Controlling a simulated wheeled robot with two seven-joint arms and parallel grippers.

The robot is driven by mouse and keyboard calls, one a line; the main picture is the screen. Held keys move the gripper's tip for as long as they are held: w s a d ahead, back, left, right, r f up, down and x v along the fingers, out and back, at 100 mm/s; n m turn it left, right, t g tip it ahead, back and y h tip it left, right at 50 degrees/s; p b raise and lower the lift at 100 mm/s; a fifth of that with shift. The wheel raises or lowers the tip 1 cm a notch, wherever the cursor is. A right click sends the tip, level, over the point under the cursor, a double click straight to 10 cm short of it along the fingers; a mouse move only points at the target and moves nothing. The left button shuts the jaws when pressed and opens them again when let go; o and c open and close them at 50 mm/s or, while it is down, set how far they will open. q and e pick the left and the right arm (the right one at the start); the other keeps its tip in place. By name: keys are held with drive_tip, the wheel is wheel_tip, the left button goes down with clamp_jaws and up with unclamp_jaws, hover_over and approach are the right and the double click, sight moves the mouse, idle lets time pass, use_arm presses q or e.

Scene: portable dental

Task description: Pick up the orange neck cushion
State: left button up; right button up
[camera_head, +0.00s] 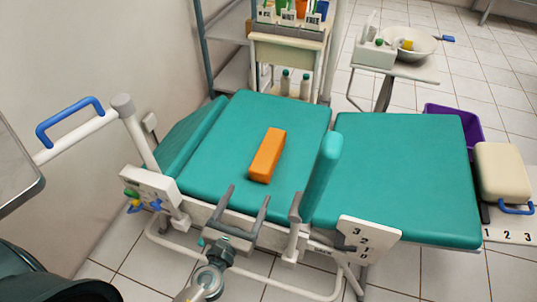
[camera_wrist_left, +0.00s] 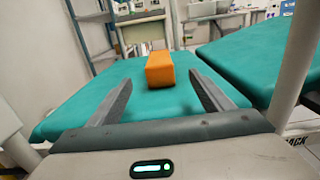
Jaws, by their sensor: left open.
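The orange neck cushion (camera_head: 267,155) is a long block lying on the left teal pad of the dental chair (camera_head: 222,130). In the left wrist view the orange cushion (camera_wrist_left: 160,69) stands ahead, centred between the fingers and apart from them. My left gripper (camera_head: 244,194) is open and empty at the near edge of the pad, short of the cushion. Its two fingers also show in the left wrist view (camera_wrist_left: 160,98), spread wide. My right gripper is not in view.
A raised teal armrest (camera_head: 323,175) stands right of the cushion. A white rail with a blue handle (camera_head: 70,122) is at left. A number card (camera_head: 368,237) hangs at the front. A cart (camera_head: 288,50) stands behind. The right teal pad (camera_head: 405,175) is bare.

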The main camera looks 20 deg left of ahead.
use_arm(q)
drive_tip(key=shift+w+r, duration=0.1)
drive_tip(key=shift+w, duration=0.35)
drive_tip(key=p, duration=0.2)
approach(266, 153)
drive_tip(key=w, duration=0.4)
drive_tip(key=shift+w+d, duration=0.25)
drive_tip(key=shift+w, duration=0.1)
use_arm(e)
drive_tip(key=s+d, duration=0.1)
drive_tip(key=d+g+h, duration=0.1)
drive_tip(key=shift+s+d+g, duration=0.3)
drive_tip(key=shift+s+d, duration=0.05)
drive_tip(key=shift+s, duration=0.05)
use_arm(q)
drive_tip(key=shift+w+f, duration=0.15)
drive_tip(key=shift+w, duration=1.15)
drive_tip(key=shift+w+f, duration=0.2)
drive_tip(key=shift+w, duration=1.15)
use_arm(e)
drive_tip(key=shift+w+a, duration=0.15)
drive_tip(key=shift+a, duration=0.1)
use_arm(q)
drive_tip(key=c, duration=1.2)
